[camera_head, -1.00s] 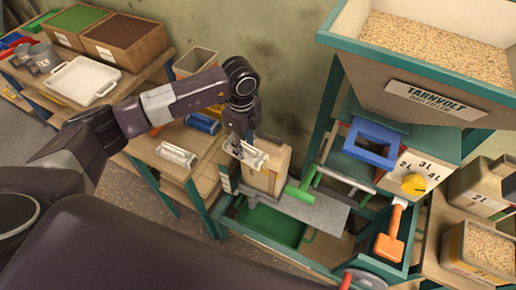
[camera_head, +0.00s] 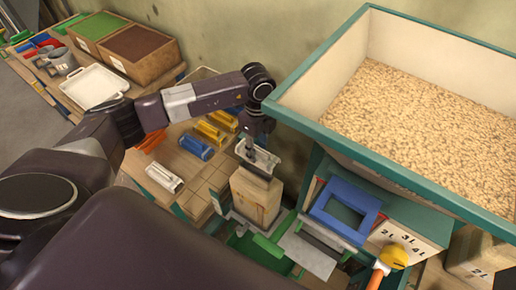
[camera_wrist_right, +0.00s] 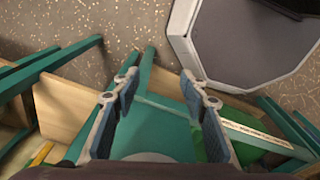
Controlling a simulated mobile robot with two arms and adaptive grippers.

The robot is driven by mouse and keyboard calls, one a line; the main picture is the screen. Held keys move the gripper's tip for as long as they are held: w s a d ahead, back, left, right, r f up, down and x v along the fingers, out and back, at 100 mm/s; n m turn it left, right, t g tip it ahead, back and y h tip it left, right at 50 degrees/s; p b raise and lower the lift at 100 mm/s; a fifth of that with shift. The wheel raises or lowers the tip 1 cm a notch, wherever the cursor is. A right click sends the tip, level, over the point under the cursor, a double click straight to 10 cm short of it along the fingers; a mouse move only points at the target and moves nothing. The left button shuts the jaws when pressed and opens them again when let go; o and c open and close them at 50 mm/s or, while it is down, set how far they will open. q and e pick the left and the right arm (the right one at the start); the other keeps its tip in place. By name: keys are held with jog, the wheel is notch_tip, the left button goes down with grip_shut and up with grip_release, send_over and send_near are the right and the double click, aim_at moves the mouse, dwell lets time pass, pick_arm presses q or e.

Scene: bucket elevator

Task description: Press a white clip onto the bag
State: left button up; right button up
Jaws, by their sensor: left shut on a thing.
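The brown paper bag (camera_head: 255,196) stands upright on the dispenser's lower shelf, left of the blue frame. My left gripper (camera_head: 257,149) is shut on a white clip (camera_head: 262,160), right at the bag's top edge. Whether the clip grips the bag or only overlaps it in the picture I cannot tell. A second white clip (camera_head: 163,177) lies on the table left of the bag. My right gripper (camera_wrist_right: 159,82) shows in the right wrist view with its fingers wide apart and nothing between them.
A hopper (camera_head: 425,110) full of grain overhangs on the right, above a blue frame (camera_head: 345,211). Blue clips (camera_head: 196,147) and yellow clips (camera_head: 208,132) lie on the table. A white tray (camera_head: 93,86) stands farther left. Green legs and bars surround my right gripper.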

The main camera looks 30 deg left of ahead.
aim_at(256, 171)
pick_arm(q)
jog(key=shift+s+a+f, duration=0.1)
jog(key=shift+s+f, duration=0.1)
jog(key=shift+f, duration=0.05)
jog(key=shift+s+a+f+b, duration=0.1)
jog(key=shift+s+f+b, duration=0.05)
jog(key=shift+f+b, duration=0.35)
jog(key=shift+s+a+f+b, duration=0.1)
jog(key=shift+f+b, duration=0.4)
jog(key=f+b, duration=0.1)
jog(key=f, duration=0.1)
jog(key=shift+w+d+f+b, duration=0.15)
jog(key=shift+w+f+b, duration=0.05)
jog(key=shift+f+b, duration=0.2)
jog(key=shift+s+f+b, duration=0.1)
jog(key=shift+f+b, duration=0.3)
jog(key=shift+f, duration=0.25)
pick_arm(e)
jog(key=f, duration=0.1)
jog(key=a+f, duration=0.1)
jog(key=f, duration=0.1)
jog(key=s+f, duration=0.1)
jog(key=shift+s+a+f, duration=0.1)
jog(key=shift+a+f, duration=0.1)
jog(key=shift+f, duration=0.2)
jog(key=shift+s+d, duration=0.1)
jog(key=shift+s, duration=0.2)
